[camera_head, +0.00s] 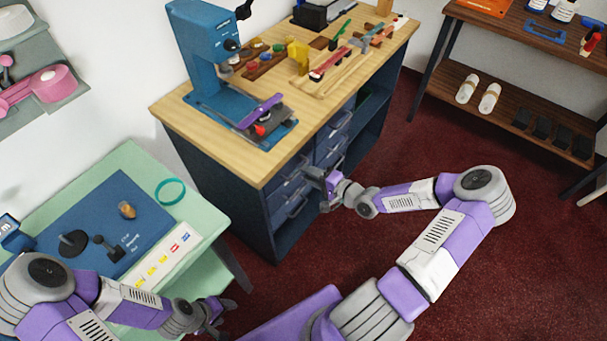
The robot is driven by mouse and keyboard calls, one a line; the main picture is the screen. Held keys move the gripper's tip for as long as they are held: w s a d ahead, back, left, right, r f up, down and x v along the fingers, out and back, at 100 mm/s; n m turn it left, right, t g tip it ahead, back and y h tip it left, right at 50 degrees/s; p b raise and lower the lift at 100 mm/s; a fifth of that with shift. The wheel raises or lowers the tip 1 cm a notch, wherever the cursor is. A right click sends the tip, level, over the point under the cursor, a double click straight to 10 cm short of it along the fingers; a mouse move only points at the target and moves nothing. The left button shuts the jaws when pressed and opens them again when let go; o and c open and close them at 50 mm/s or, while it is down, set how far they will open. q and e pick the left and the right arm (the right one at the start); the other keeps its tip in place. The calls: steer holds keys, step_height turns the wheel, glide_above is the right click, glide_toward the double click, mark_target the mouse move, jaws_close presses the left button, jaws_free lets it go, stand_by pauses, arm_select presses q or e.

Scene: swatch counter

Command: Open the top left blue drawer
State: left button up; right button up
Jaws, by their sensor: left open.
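The dark blue drawers are set in the front of the wood-topped workbench (185,118), in a left and a right column. The top left drawer (286,174) looks shut, with its front partly visible beside my gripper. My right gripper (320,190) is at the front of the left column, close to the drawer handles. I cannot tell whether it touches one or whether its fingers are parted. My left gripper (214,316) is open and empty, low by the near corner of the green table, far from the drawers.
A blue press machine (208,60) and several small tools stand on the workbench. The green table (130,160) with a blue mat (90,205) is at the left. A brown shelf (530,110) is at the right. Red carpet between is clear.

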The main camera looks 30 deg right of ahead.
steer(key=x, duration=0.3)
steer(key=shift+b, duration=0.3)
steer(key=shift+s, duration=0.1)
jaws_close()
stand_by(1.1)
